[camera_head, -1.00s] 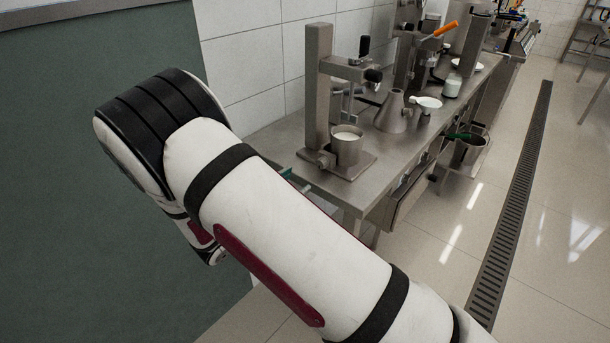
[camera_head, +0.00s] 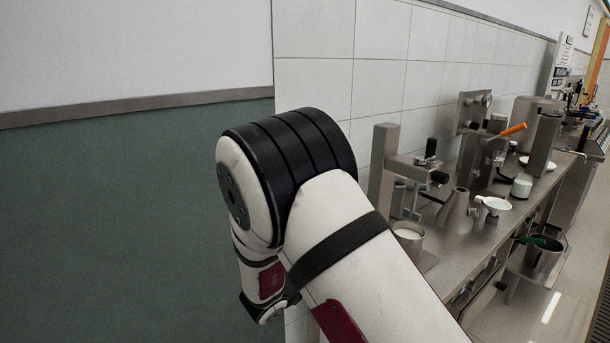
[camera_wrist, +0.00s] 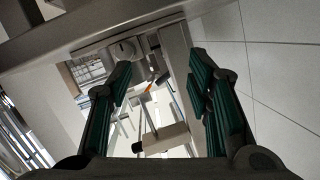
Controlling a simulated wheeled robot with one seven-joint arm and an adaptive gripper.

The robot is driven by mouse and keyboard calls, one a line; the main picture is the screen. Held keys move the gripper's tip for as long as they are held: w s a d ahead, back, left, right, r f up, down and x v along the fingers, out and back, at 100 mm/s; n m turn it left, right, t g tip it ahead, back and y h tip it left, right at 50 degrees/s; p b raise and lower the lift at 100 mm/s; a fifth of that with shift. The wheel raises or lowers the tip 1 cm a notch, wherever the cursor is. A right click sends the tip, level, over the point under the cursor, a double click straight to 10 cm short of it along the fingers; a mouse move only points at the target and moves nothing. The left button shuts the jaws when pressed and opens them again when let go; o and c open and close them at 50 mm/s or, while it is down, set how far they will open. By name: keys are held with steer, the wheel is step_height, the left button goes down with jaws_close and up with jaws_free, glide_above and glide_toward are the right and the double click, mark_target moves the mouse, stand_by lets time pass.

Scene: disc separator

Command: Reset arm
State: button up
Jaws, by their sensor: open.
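My arm (camera_head: 350,255) crosses the head view from the lower right, with its bent joint in front of the wall. In the head view my gripper is hidden. In the wrist view my gripper (camera_wrist: 160,105) is open, its two green-padded fingers wide apart with nothing held between them. Between and beyond the fingers the wrist view shows metal frame parts and a light grey block.
A steel bench (camera_head: 470,240) runs along the tiled wall at right. On it stand a press-like metal stand (camera_head: 383,165), a metal cup with white contents (camera_head: 408,240), a metal cone (camera_head: 456,212) and a white dish (camera_head: 494,203). A pot (camera_head: 543,253) sits lower right. A green wall panel (camera_head: 110,220) fills the left.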

step_height(320, 180, up, 8)
steer(key=w+a+n+y, duration=0.1)
steer(key=w+n+y, duration=0.15)
steer(key=y, duration=0.35)
steer(key=s+r+n+g+y+p, duration=0.15)
steer(key=s+r+n+y, duration=0.45)
steer(key=s+r, duration=0.6)
steer(key=s+d+n+g, duration=0.2)
steer(key=s+d, duration=0.3)
steer(key=s, duration=0.9)
steer(key=s+d+n+g+h+p, duration=0.1)
steer(key=s+d, duration=0.5)
steer(key=s, duration=0.9)
steer(key=shift+d+r+n+g, duration=0.15)
steer(key=shift+r+n+g, duration=0.35)
steer(key=shift+g, duration=0.65)
steer(key=shift+s, duration=0.1)
